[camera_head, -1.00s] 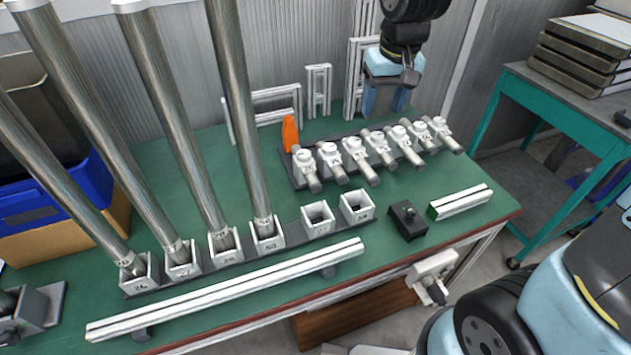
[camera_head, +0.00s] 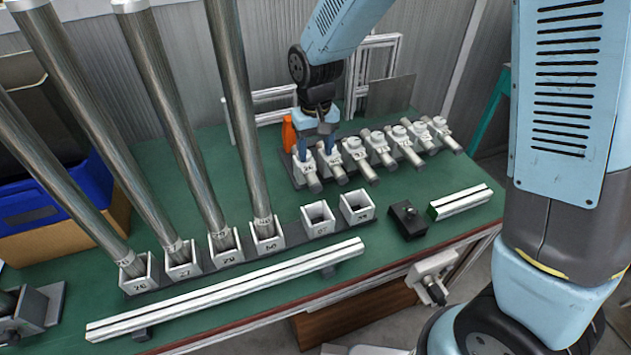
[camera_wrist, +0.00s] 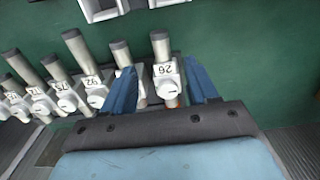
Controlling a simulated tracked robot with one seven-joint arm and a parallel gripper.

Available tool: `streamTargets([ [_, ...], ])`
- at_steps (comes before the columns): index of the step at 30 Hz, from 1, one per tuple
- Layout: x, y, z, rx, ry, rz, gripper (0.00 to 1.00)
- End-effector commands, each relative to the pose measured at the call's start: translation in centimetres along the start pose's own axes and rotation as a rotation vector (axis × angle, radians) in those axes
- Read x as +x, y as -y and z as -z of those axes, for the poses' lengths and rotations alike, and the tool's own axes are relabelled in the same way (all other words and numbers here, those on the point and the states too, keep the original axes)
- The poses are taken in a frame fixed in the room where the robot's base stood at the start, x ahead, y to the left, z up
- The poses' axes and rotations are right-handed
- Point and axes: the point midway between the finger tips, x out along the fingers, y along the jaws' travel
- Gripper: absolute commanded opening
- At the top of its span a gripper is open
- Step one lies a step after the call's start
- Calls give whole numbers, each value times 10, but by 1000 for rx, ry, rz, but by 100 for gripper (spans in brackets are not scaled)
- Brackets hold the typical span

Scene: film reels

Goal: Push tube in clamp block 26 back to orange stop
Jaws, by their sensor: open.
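Clamp block 26 (camera_wrist: 165,70) is white and stands at the left end of the row in the head view (camera_head: 305,168). Its grey tube (camera_wrist: 160,44) sticks out of the front side, toward the table's near edge, and also shows in the head view (camera_head: 314,183). My gripper (camera_wrist: 160,68) is open, with one blue finger on each side of block 26. It also shows from behind the row in the head view (camera_head: 315,153). I cannot tell whether the fingers touch the block.
The neighbouring clamp block (camera_wrist: 92,80) with its tube is close to one finger. Several more blocks continue the row. Tall steel tubes (camera_head: 240,110) stand in numbered sockets at left. A black block (camera_head: 408,220) and a white rail (camera_head: 225,290) lie in front.

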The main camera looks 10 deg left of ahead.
Motion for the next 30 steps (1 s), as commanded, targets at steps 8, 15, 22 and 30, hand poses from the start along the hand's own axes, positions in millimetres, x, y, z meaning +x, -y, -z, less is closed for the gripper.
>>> streamTargets([
  [8, 51, 0, -1, 0, 6, -2, 58],
  [15, 89, 0, -1, 0, 3, -1, 58],
  [22, 110, 0, 0, 0, 1, -1, 58],
  [30, 115, 0, 0, 0, 0, -1, 58],
])
